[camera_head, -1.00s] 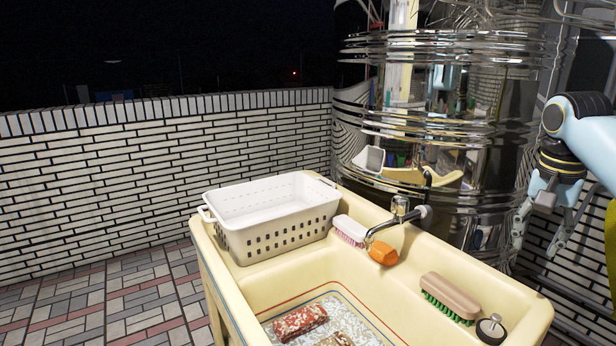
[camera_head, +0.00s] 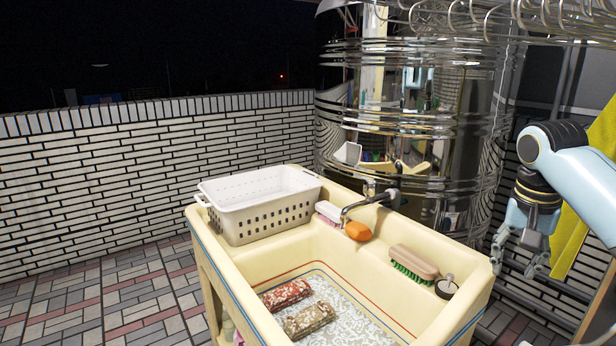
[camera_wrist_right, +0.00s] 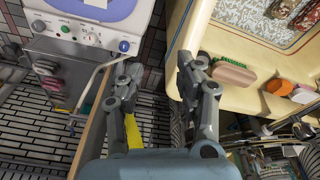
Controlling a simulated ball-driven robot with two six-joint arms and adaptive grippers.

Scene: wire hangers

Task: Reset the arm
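My right arm (camera_head: 572,170) comes in from the right edge in the head view. Its pale blue and grey gripper (camera_head: 519,258) hangs downward to the right of the cream sink (camera_head: 215,275), clear of it. In the right wrist view the gripper's two fingers (camera_wrist_right: 160,78) stand well apart with nothing between them. My left arm and gripper are not in view.
A white basket (camera_head: 265,220), an orange soap (camera_head: 358,231), a brush (camera_head: 413,262) and a pump bottle (camera_head: 446,287) sit on the sink rim. Wire hangers (camera_head: 470,15) are overhead. A yellow cloth (camera_head: 571,235) hangs behind my arm. The wrist view shows a white-fronted machine (camera_wrist_right: 85,25).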

